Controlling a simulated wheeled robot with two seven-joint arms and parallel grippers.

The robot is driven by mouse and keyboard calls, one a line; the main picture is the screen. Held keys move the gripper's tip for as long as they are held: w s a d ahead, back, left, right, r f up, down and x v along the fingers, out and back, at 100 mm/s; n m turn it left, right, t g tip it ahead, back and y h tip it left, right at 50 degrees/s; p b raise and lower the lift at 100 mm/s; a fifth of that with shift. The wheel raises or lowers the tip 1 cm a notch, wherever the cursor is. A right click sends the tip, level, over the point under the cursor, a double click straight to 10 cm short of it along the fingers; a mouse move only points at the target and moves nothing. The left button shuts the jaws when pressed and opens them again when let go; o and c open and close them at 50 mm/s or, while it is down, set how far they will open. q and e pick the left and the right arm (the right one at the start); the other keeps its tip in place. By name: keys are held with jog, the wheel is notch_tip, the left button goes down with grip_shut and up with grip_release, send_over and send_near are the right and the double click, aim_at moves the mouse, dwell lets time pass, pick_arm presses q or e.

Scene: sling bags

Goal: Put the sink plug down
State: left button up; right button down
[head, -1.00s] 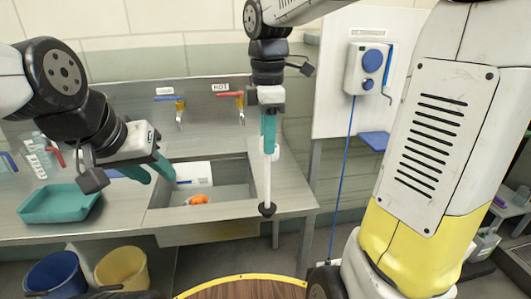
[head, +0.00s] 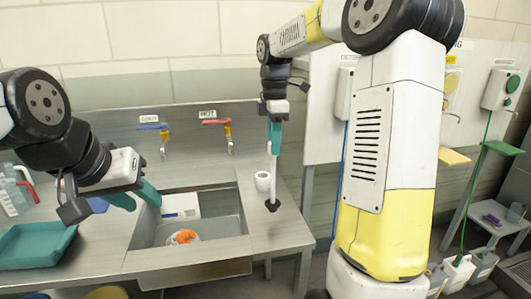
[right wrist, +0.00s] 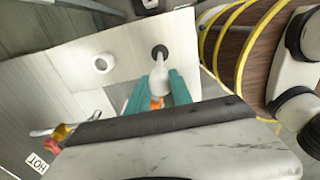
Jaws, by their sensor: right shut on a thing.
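The sink plug (head: 272,204) is a black disc at the lower end of a white stick. My right gripper (head: 274,143) is shut on the stick's upper part and holds it upright over the steel counter, right of the sink. I cannot tell whether the disc touches the counter. In the right wrist view the sink plug (right wrist: 159,52) shows beyond the teal fingers of my right gripper (right wrist: 158,88). My left gripper (head: 137,198) is open and empty above the sink's left edge.
The sink (head: 215,224) holds an orange item (head: 184,236). A teal tray (head: 38,246) lies at the left. Taps labelled COLD and HOT are on the back wall. The counter in front of the plug is clear.

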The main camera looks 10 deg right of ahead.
aim_at(273, 178)
jog(key=shift+w+d, duration=0.3)
jog(key=shift+w, duration=0.2)
jog(key=shift+w+d+f, duration=0.1)
jog(key=shift+w+f, duration=0.05)
jog(key=shift+f, duration=1.75)
jog(key=shift+f, duration=0.1)
jog(key=c, duration=1.1)
grip_release()
jog(key=shift+c, duration=0.2)
